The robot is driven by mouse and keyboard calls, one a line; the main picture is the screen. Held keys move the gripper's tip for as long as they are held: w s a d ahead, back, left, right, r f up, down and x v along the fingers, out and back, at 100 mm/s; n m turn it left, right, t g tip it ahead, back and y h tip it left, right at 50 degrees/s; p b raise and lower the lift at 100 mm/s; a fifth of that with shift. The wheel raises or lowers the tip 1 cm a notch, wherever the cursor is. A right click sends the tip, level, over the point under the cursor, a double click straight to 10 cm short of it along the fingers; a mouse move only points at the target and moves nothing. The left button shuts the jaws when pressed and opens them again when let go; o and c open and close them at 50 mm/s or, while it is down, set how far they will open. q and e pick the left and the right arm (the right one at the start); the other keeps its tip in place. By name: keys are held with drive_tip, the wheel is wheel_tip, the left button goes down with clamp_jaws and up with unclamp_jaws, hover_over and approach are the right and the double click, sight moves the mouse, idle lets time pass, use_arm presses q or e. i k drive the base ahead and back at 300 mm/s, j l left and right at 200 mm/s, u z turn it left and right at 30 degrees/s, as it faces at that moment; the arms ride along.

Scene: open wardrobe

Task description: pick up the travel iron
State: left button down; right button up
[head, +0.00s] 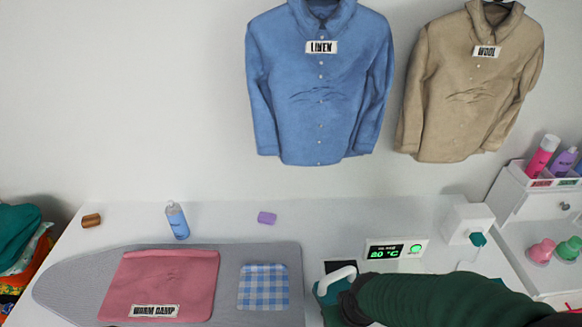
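The travel iron (336,281), teal with a white handle, is at the lower middle, to the right of the ironing board, by a dark pad (341,266). My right arm, in a dark green ribbed sleeve, comes in from the right. My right gripper (345,303), dark, is at the iron, overlapping its lower right side. The arm and gripper hide part of the iron, and the fingers cannot be made out, so whether they hold it is unclear. My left gripper is out of view.
A grey ironing board (222,262) carries a pink cloth (165,280) and a blue checked cloth (264,287). A spray bottle (177,221), a purple block (267,218) and a brown block (91,220) stand behind it. A temperature display (396,251) and white box (466,222) are right.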

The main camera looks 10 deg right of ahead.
sight(341, 281)
drive_tip(key=z, duration=0.9)
